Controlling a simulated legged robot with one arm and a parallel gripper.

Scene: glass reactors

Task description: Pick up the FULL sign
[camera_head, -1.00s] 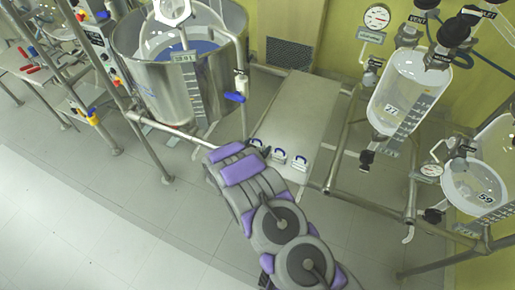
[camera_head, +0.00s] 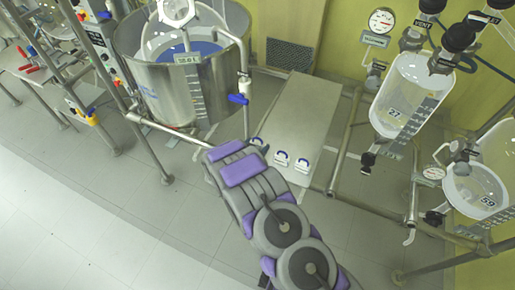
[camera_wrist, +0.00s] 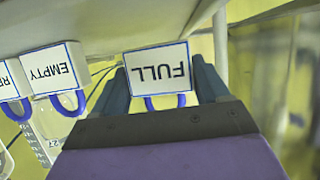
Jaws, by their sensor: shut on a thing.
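The FULL sign (camera_wrist: 157,69) is a white card with a blue border and a blue loop handle. Its lettering is upside down in the wrist view. My gripper (camera_wrist: 160,78) is shut on it, with one dark finger on each side. The sign is close to the pale surface and I cannot tell whether it is lifted off. In the head view my arm hides the gripper.
The EMPTY sign (camera_wrist: 54,69) stands beside the FULL sign, with another partly cut-off sign (camera_wrist: 8,82) beyond it. In the head view, blue-handled signs line the end of a pale bench (camera_head: 295,110). Glass reactors (camera_head: 408,90) and pipes stand right; a steel vessel (camera_head: 165,90) stands left.

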